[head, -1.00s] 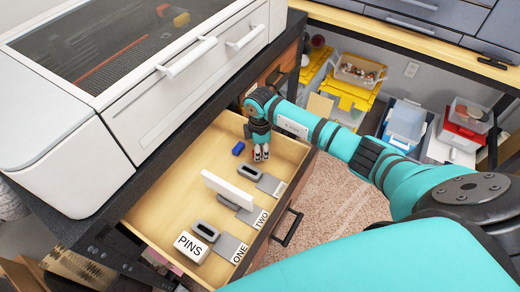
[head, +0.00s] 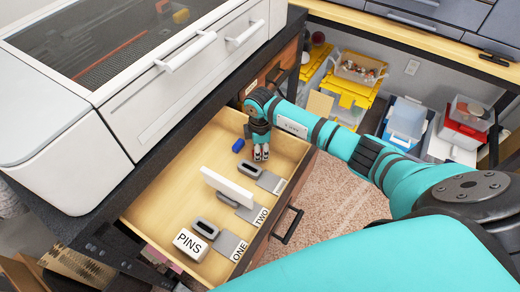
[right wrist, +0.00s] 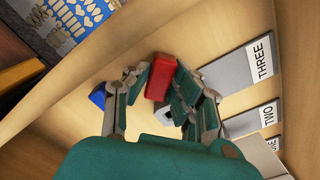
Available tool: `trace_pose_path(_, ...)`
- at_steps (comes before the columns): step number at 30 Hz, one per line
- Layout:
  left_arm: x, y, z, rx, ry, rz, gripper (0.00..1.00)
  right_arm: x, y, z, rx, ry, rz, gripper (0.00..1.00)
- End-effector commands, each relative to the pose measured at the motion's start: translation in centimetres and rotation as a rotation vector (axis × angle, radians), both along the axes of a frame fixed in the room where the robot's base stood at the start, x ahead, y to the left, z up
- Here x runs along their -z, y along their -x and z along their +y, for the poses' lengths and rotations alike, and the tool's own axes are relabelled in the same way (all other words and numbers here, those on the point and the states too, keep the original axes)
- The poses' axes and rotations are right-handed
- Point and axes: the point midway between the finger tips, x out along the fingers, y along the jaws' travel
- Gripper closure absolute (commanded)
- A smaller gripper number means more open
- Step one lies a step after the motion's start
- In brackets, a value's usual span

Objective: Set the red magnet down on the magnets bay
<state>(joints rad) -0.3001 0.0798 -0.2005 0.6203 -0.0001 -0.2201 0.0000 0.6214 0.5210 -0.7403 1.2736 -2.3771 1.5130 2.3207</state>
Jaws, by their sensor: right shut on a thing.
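My right gripper (head: 261,154) reaches down into the open drawer (head: 150,205) near its far end. In the right wrist view my right gripper (right wrist: 160,100) is shut on the red magnet (right wrist: 161,76), a small red block between the fingers. The magnet is mostly hidden in the head view, and I cannot tell whether it touches the drawer floor. A blue block (head: 238,145) lies left of the gripper; it also shows in the right wrist view (right wrist: 98,97). No sign reading magnets is legible. My left gripper is not in view.
Grey plates labelled ONE (head: 229,246), TWO (head: 252,215) and THREE (right wrist: 245,65) line the drawer's front side, with grey holders beside them. A white upright panel (head: 228,186) and a PINS block (head: 190,244) stand nearer. The drawer's left floor is clear.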

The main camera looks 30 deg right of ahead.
Motion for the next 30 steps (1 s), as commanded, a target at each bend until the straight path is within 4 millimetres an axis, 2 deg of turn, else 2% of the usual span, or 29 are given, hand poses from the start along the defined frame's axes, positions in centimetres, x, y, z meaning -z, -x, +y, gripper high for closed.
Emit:
trace_pose_path(10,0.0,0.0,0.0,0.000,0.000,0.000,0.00,0.1,0.0,0.0,0.000,0.000,0.000,1.00)
trace_pose_path(20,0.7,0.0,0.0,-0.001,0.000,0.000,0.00,1.2,0.0,0.0,0.000,0.000,0.000,1.00)
trace_pose_path(30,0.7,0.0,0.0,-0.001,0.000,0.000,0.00,1.2,0.0,0.0,0.000,0.000,0.000,1.00)
